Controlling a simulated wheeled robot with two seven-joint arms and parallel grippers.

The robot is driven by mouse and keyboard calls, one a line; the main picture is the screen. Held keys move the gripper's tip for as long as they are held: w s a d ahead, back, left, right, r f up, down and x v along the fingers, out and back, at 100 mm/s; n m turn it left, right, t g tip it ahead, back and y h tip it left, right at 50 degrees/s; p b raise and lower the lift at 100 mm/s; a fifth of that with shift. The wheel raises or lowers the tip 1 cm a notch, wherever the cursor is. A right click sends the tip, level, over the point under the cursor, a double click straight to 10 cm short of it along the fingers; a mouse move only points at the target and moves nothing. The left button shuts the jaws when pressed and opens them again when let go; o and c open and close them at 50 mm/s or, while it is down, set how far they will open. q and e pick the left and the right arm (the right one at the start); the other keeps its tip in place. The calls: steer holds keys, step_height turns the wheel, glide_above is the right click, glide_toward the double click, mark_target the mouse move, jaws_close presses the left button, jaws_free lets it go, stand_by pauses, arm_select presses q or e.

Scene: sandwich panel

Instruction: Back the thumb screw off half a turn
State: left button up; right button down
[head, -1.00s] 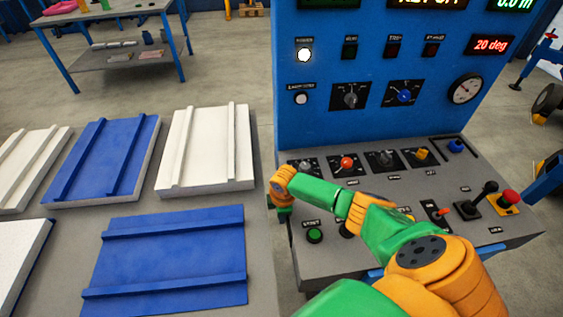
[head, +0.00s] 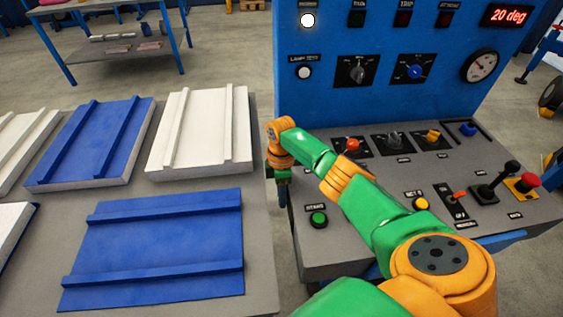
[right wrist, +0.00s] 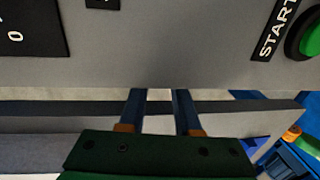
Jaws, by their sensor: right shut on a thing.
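My right gripper (head: 283,195) points down beside the left edge of the grey control console (head: 330,255), left of the green start button (head: 318,219). In the right wrist view, its two blue fingers (right wrist: 160,105) stand a little apart. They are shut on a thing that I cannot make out. I cannot pick out the thumb screw in either view; my gripper and forearm cover part of the console's left side. My left gripper is out of view.
The blue upright panel (head: 440,110) rises behind the console. An orange-red knob (head: 352,145), a black lever (head: 500,178) and a red stop button (head: 527,181) stand on the console. A grey table with blue and white panels (head: 160,240) lies left, across a narrow gap.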

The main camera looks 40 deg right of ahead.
steer(key=shift+s+f, duration=0.1)
steer(key=shift+s, duration=0.05)
steer(key=c, duration=0.6)
jaws_free()
steer(key=r, duration=0.4)
steer(key=w+r, duration=0.1)
steer(key=r, duration=0.2)
steer(key=shift+d, duration=0.3)
